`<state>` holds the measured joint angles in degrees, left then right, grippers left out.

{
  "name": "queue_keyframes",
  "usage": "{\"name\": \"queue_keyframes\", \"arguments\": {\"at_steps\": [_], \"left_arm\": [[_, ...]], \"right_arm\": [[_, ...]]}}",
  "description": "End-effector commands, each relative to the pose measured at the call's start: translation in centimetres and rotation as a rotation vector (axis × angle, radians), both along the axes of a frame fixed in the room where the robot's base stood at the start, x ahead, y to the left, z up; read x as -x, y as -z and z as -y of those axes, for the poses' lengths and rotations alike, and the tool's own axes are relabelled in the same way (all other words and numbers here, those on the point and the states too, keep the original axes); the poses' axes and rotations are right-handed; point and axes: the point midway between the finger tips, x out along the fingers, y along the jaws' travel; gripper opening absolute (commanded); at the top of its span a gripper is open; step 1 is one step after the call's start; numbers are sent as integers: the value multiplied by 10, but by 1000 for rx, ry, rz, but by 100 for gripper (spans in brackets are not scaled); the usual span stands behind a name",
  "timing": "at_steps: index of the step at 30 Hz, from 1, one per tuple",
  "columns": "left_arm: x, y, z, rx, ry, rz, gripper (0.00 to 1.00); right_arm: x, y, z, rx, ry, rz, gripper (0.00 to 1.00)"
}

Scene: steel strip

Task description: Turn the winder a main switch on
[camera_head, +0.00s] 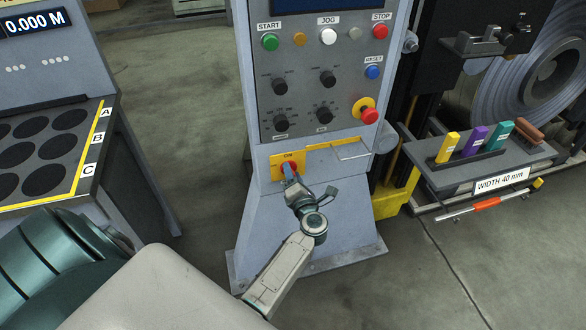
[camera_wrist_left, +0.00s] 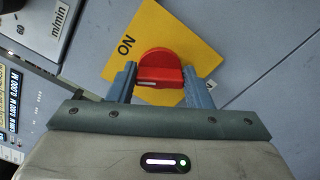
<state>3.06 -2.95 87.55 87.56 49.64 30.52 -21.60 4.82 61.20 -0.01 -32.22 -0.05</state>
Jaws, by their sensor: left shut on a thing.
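The winder's main switch is a red rotary knob (camera_head: 289,167) on a yellow plate (camera_head: 277,171) marked ON, low on the front of the grey control cabinet (camera_head: 300,215). In the left wrist view the red knob (camera_wrist_left: 160,70) sits between the fingers, with a pale mark on its handle, and the yellow plate (camera_wrist_left: 195,35) shows behind it. My left gripper (camera_head: 289,178) is at the knob; in the left wrist view its two fingers (camera_wrist_left: 168,84) are shut on the knob's handle from both sides. My right gripper is not in view.
Above the switch are the START button (camera_head: 270,42), STOP button (camera_head: 380,31) and a red emergency button (camera_head: 369,115). A tool shelf (camera_head: 440,178) stands at right, a table with round recesses (camera_head: 90,170) at left.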

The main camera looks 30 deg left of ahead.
Motion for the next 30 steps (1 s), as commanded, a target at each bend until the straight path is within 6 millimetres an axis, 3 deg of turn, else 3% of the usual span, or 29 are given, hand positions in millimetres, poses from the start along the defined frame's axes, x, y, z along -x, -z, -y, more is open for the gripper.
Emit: {"name": "queue_keyframes", "arguments": {"at_steps": [10, 30], "left_arm": [[0, -2, 0, -148, 1, -178, 23], [0, 2, 0, -353, -1, -415, 23]], "right_arm": [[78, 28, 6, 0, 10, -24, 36], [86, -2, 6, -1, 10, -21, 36]]}}
